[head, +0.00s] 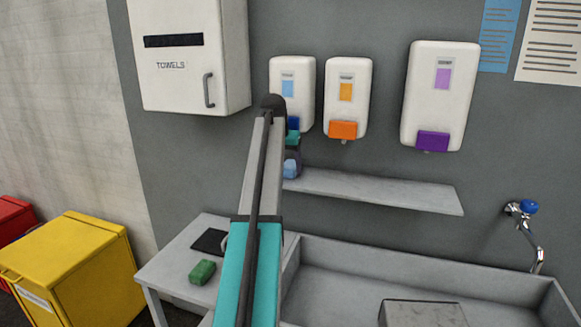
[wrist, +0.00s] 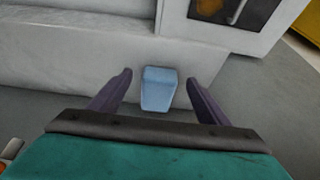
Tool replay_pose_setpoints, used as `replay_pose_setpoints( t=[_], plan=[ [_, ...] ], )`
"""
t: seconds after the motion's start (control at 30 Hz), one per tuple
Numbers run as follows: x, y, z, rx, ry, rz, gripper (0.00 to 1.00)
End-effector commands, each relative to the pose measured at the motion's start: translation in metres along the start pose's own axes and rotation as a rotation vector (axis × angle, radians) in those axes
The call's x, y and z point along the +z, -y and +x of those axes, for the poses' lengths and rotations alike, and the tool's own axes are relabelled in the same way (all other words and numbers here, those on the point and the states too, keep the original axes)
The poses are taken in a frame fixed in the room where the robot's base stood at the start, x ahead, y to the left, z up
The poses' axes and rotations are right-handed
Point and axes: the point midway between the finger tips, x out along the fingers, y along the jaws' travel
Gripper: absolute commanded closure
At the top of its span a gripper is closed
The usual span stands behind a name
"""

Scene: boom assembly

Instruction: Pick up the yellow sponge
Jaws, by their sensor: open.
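A light-blue block (wrist: 158,88) is between my two dark purple fingers in the wrist view, with a gap on each side. My gripper (wrist: 159,77) is open. In the head view my gripper (head: 293,158) is at the left end of the wall shelf, partly hidden by my arm, and a bit of light blue shows there. A green sponge-like block (head: 201,272) lies on the side table at lower left, well apart from my gripper.
The wall shelf (head: 385,190) runs right from my gripper. Soap dispensers (head: 346,95) hang above it. A sink basin (head: 400,285) with a grey block (head: 425,314) is below. A dark pad (head: 210,241) lies on the side table (head: 172,270). A yellow bin (head: 80,265) stands left.

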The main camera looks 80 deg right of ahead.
Motion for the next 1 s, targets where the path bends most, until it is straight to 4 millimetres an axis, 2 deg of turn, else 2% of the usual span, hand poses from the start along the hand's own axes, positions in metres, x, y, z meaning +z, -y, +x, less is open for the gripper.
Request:
replay_pose_setpoints(
  t=[0.3,0.87,1.0],
  plan=[
    [0.001,0.0,0.022,0.0,0.001,0.0,0.3],
    [0.001,0.0,0.024,0.0,0.0,0.0,0.3],
    [0.001,0.001,0.024,0.0,0.0,0.0,0.5]
  ],
)
